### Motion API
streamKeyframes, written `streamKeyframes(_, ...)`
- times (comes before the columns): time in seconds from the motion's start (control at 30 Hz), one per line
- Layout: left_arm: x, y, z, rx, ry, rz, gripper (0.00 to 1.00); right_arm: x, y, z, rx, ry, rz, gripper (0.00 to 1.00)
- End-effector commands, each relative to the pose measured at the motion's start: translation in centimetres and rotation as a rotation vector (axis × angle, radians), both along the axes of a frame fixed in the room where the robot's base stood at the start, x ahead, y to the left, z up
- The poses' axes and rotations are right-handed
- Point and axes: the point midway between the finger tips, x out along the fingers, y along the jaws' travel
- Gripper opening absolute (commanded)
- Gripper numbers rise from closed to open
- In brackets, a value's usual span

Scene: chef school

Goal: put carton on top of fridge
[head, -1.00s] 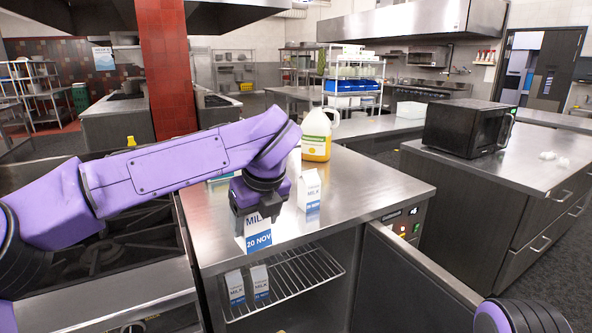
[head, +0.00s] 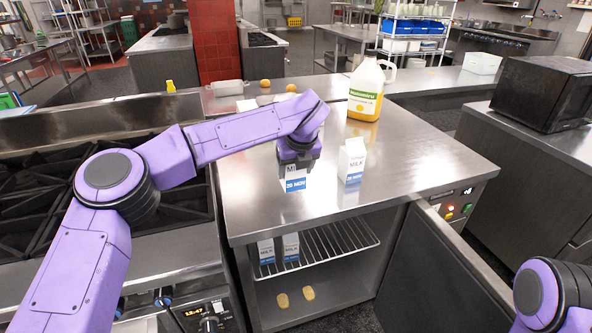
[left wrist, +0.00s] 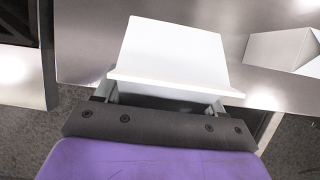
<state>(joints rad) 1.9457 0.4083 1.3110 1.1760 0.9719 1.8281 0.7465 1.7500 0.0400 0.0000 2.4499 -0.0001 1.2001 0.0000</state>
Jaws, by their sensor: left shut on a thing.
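My left gripper (head: 298,160) is shut on a milk carton (head: 295,184), white with a blue band. The carton is upright over the left front part of the steel fridge top (head: 420,160); I cannot tell whether its base touches. In the left wrist view the held carton (left wrist: 172,50) sits between the fingers of my left gripper (left wrist: 165,98). A second milk carton (head: 352,160) stands on the top to its right, apart from it. Two more cartons (head: 266,251) (head: 291,247) stand on the wire shelf inside the open fridge. My right gripper is out of view.
A yellow jug (head: 368,90) stands behind the cartons on the top. The fridge door (head: 430,275) is open at the right. A stove (head: 160,215) adjoins on the left. A microwave (head: 545,95) sits on the right counter. The right part of the top is clear.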

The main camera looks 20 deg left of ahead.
Motion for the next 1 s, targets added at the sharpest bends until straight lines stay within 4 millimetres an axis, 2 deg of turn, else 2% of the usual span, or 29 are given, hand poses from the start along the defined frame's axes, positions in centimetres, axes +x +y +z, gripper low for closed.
streamKeyframes(0.03,0.6,0.2,-0.4,-0.002,0.0,0.001,0.2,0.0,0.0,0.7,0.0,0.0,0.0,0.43)
streamKeyframes(0.27,2.4,1.1,-3.0,-0.001,0.0,0.002,0.2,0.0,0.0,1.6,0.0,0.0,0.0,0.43)
streamKeyframes(0.43,2.3,1.1,-5.5,-0.001,-0.002,0.0,0.2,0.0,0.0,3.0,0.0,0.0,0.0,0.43)
streamKeyframes(0.77,2.3,1.0,-6.2,-0.001,-0.004,0.001,0.2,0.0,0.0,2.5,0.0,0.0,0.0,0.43)
streamKeyframes(0.8,2.3,1.0,-6.3,-0.001,-0.003,0.001,0.75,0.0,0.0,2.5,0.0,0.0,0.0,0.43)
streamKeyframes(0.87,2.3,1.0,-6.2,-0.001,-0.003,0.001,0.94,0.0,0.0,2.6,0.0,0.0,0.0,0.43)
streamKeyframes(1.0,2.3,1.0,-6.2,-0.001,-0.003,0.001,0.94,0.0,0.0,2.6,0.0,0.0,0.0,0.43)
